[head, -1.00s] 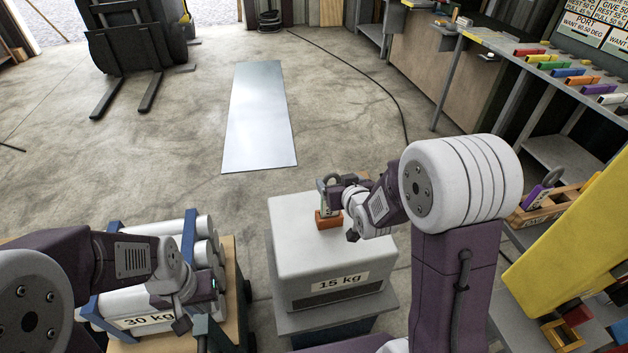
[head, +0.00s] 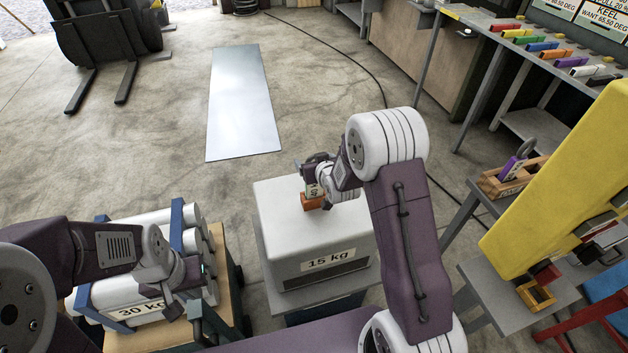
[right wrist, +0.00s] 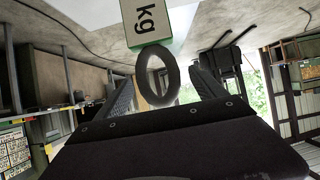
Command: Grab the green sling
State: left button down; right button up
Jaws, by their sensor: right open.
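The green sling (right wrist: 148,40) is a block-like piece with a pale kg label and a dark ring at its end.
Coloured strips, one green (head: 524,40), line the shelf. A yellow beam (head: 570,180) stands at right. A metal plate (head: 240,105) and a forklift (head: 105,40) are on the open floor beyond.

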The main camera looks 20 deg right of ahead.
jog(key=shift+s+r, duration=0.15)
jog(key=shift+s, duration=0.05)
jog(key=c, duration=0.7)
grip_shut()
